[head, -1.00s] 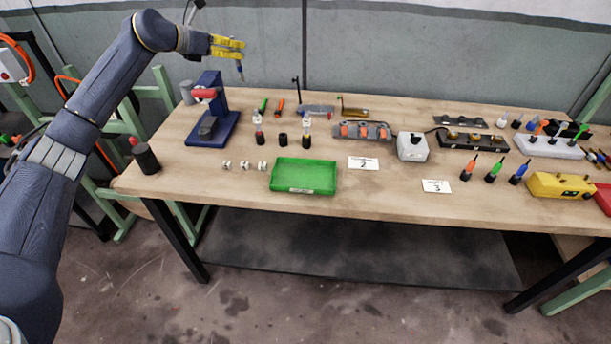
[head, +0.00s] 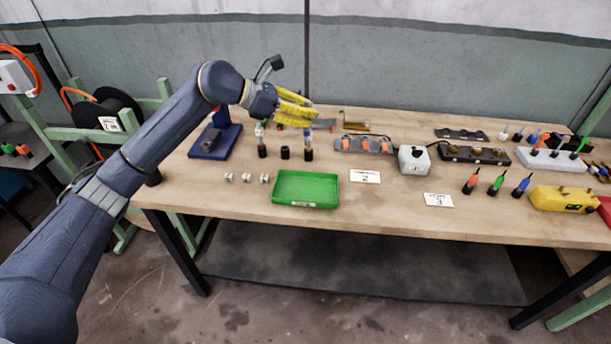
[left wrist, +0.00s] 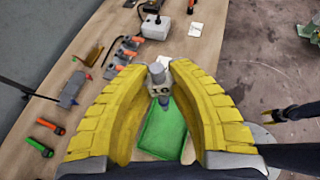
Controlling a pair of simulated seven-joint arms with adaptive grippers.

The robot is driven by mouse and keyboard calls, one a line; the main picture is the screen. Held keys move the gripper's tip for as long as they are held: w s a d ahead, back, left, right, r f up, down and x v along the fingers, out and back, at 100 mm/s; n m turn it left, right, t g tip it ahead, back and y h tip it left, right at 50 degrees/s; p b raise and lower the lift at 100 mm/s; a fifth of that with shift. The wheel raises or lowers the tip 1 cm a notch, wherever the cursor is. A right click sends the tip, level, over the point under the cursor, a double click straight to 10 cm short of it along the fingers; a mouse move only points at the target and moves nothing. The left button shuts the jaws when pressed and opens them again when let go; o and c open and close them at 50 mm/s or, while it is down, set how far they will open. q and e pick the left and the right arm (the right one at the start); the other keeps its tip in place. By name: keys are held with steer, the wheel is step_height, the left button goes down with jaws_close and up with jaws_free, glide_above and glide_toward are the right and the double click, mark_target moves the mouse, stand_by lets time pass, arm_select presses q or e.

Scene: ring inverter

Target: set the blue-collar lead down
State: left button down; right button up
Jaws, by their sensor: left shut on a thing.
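My left gripper (head: 308,113) has its yellow fingers shut on the blue-collar lead (head: 308,128), above the back half of the bench. The lead hangs down from the fingertips, close over or in front of a black upright holder (head: 308,153); I cannot tell whether they touch. In the left wrist view, a grey piece of the lead (left wrist: 157,75) shows between the fingertips, with the green tray beyond it. The lead's blue collar is hard to make out there.
A green tray (head: 306,203) stands at the front edge, with small white pieces (head: 247,178) to its left. More black holders (head: 262,151) stand beside the lead. A grey strip with orange parts (head: 367,146) lies to the right.

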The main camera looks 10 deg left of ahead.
arm_select(q)
step_height(320, 180, down, 18)
steer(key=shift+r, duration=0.2)
stand_by(0.5)
steer(key=shift+f, duration=0.1)
steer(key=c, duration=1.3)
jaws_free()
steer(key=v, duration=1.2)
